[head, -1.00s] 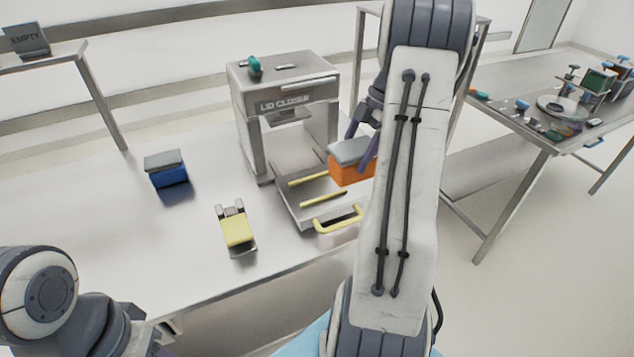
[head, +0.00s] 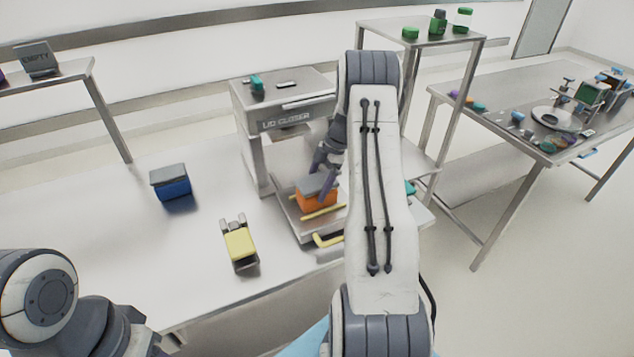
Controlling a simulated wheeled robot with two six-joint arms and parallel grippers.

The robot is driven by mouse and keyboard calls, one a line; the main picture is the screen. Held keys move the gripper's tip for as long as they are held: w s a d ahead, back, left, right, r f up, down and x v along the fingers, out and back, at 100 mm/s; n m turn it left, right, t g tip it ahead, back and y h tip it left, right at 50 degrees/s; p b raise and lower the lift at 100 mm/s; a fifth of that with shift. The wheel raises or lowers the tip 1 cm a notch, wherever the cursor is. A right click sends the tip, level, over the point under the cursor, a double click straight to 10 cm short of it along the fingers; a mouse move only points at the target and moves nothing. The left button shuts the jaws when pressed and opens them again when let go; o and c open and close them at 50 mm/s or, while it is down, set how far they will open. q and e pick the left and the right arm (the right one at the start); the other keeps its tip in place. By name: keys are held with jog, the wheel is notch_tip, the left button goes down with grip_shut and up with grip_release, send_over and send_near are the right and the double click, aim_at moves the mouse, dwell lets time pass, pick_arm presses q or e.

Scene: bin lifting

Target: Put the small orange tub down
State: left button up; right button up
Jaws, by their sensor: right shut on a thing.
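The small orange tub (head: 316,201) with a grey lid is at the lid closer's tray (head: 287,213), between its yellow rails. I cannot tell whether it rests on the tray or hangs just above it. My right gripper (head: 322,178) is shut on the tub from above and behind; my right arm hides part of the tub's right side and of the tray. My left arm shows at the lower left, but its gripper's fingers are out of the picture.
The lid closer (head: 282,115) stands behind the tray. A blue tub with a grey lid (head: 172,187) and a yellow clamp-like device (head: 240,244) stand on the table to the left. A shelf (head: 425,32) and a second table (head: 500,95) are at the right. The table's left part is mostly clear.

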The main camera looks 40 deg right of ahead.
jog(key=shift+f, duration=0.1)
jog(key=o, duration=1.5)
jog(key=shift+c, duration=0.2)
jog(key=shift+r, duration=0.2)
jog(key=shift+d+r, duration=0.25)
jog(key=b+v, duration=0.2)
jog(key=v, duration=0.8)
jog(key=shift+r+b, duration=0.3)
jog(key=shift+b, duration=0.1)
jog(key=shift+d+r, duration=0.1)
jog(key=shift+r, duration=0.25)
